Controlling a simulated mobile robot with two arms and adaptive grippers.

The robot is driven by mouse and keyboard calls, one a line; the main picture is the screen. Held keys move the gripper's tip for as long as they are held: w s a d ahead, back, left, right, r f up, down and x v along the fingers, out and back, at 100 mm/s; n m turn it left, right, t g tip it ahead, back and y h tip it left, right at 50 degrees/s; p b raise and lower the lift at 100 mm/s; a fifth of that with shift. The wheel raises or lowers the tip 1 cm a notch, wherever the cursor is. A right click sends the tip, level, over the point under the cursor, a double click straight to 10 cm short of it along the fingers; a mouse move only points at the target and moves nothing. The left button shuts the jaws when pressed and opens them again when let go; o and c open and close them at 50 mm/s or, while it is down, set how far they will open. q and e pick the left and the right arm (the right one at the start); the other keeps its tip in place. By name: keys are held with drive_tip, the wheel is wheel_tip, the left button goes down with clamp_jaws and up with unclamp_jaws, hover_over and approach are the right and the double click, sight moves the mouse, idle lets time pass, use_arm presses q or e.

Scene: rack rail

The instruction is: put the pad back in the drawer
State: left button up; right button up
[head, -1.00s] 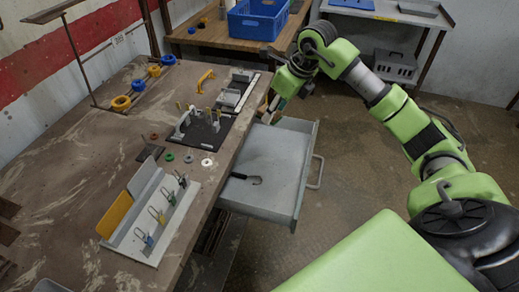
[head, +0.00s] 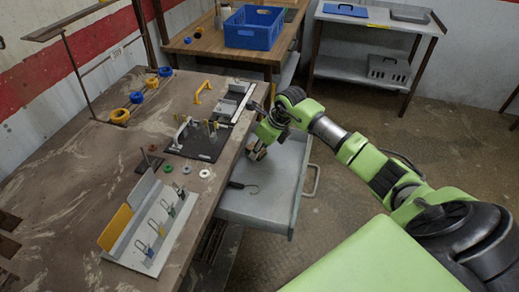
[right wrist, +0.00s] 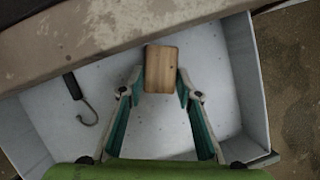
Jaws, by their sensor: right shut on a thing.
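The pad, a small flat wooden block (right wrist: 161,66), is held between the fingertips of my right gripper (right wrist: 160,88) in the right wrist view. In the head view my right gripper (head: 258,151) points down over the far part of the open drawer, near the bench edge. The grey drawer (head: 262,205) is pulled out from the bench and also shows in the right wrist view (right wrist: 235,80). The pad appears within the drawer's outline; whether it touches the floor cannot be told. My left gripper is not in view.
A hook with a black handle (right wrist: 84,108) lies in the drawer, left of the pad in the right wrist view. The bench (head: 85,190) carries a key rack (head: 150,228), a black fixture plate (head: 200,143) and several rings.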

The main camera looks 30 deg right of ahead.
drive_tip(key=shift+w+a+f, duration=0.1)
drive_tip(key=shift+a+f, duration=0.05)
drive_tip(key=shift+f, duration=0.45)
drive_tip(key=o, duration=0.7)
drive_tip(key=shift+f, duration=0.15)
drive_tip(key=shift+c, duration=0.2)
drive_tip(key=o, duration=0.4)
